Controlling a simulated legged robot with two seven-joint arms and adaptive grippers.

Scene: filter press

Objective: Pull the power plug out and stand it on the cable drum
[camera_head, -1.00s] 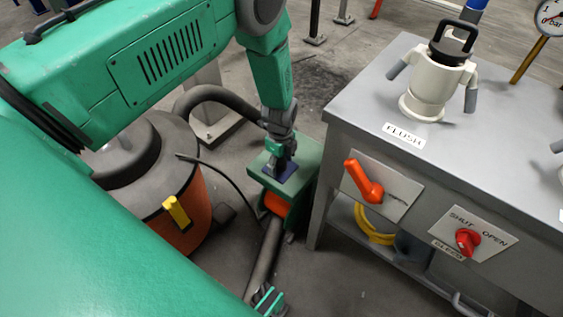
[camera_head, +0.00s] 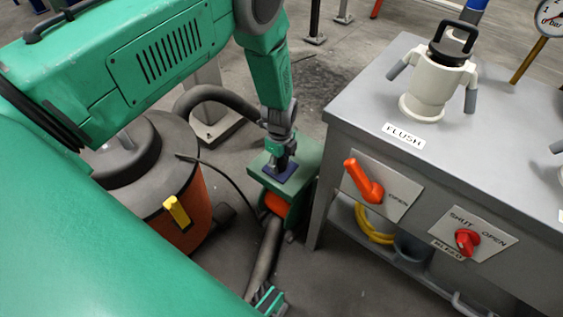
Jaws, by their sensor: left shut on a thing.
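My left gripper (camera_head: 281,150) points down over the green cable drum (camera_head: 309,165) on the floor. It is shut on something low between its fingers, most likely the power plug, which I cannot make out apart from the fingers. A dark blue square part (camera_head: 287,174) sits right under the fingertips, at the drum's flat top. I cannot tell whether it belongs to the plug or the drum, or whether a gap separates them. Orange (camera_head: 276,204) shows inside the drum under its top.
An orange and grey vacuum cleaner (camera_head: 192,212) with a yellow latch stands left of the drum, its hose arching beside my gripper. A thin dark cord (camera_head: 232,183) runs between them. A grey bench (camera_head: 365,107) with orange and red handles stands close on the right.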

